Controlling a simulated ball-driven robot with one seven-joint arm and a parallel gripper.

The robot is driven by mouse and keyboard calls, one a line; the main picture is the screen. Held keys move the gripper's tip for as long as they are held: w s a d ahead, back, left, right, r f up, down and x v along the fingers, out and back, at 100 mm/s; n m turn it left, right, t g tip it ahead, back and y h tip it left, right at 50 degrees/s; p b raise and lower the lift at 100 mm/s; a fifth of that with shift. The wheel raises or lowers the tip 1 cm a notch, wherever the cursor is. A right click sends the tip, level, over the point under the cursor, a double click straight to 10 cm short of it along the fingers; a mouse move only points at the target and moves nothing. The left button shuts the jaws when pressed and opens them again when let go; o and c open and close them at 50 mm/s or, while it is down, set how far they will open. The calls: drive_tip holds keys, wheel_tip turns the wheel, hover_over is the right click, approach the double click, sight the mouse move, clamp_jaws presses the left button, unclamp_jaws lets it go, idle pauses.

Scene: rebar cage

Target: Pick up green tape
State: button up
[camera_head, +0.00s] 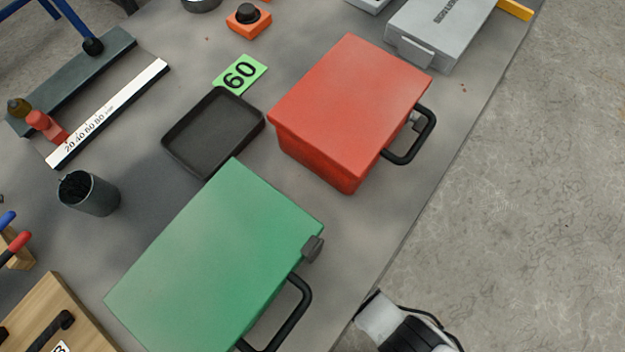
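I can make out no roll of green tape in this view. The green things that show are a flat green card marked 60 (240,74), lying on the table behind the black tray, and a large green box (215,262) with a closed lid and a black handle at the front. The inside of the green box is hidden. A white and black part of my own body shows at the bottom edge, beside the table. My gripper's fingers are not in view.
A closed red box (350,105) with a black handle stands right of the empty black tray (212,132). A dark cup (90,195), a white ruler (108,113) and a wooden case (58,315) are at left. A grey case (440,30) stands at the back. The grey table's right strip is mostly clear.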

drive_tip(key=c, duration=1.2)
